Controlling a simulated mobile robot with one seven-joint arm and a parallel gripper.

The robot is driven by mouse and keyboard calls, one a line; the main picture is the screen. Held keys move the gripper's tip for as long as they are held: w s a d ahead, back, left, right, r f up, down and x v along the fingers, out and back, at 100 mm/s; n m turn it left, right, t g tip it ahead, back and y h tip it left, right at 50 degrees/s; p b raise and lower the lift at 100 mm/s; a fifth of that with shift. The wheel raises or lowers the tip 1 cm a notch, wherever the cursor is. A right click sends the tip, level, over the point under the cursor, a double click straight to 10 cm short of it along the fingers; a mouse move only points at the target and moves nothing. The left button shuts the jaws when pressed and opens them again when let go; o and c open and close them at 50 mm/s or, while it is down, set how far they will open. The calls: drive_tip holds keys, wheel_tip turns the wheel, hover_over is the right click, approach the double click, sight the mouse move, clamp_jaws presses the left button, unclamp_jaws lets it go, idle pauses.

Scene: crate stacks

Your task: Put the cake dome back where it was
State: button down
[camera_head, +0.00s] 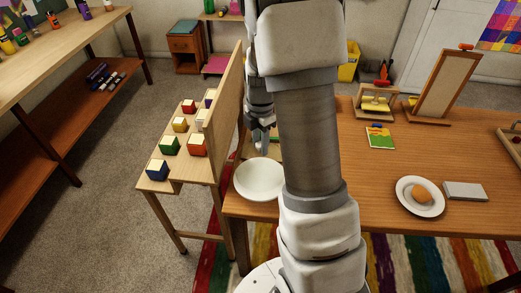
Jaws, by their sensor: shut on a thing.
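A white, round, smooth thing (259,181), which I take to be the cake dome, is at the left end of the wooden table, beside an upright wooden panel. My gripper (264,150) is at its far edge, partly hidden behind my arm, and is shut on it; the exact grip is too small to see. I cannot tell whether the dome touches the table. A white plate (404,199) with an orange-brown round cake or bun (421,195) stands uncovered on the right part of the table.
A grey-white block (465,191) lies right of the plate. A green and yellow booklet (380,138), a small wooden stand (376,101) and a tilted framed board (446,85) stand farther back. The upright panel (226,112) and a bench with coloured blocks (158,170) border the left.

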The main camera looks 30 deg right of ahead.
drive_tip(key=shift+f, duration=1.6)
drive_tip(key=c, duration=0.6)
unclamp_jaws()
wheel_tip(320, 180, up, 12)
drive_tip(key=shift+r+p, duration=0.15)
drive_tip(key=shift+p, duration=0.2)
drive_tip(key=s+a+r+m+t, duration=0.2)
drive_tip(key=s+a+r+m, duration=0.4)
drive_tip(key=s+m, duration=0.3)
drive_tip(key=s+a+r+m+t, duration=0.3)
drive_tip(key=s+a+r+m, duration=0.3)
drive_tip(key=s+m, duration=0.3)
drive_tip(key=shift+s+a+r+m+t, duration=0.3)
drive_tip(key=shift+r+m, duration=0.25)
drive_tip(key=shift+m, duration=0.55)
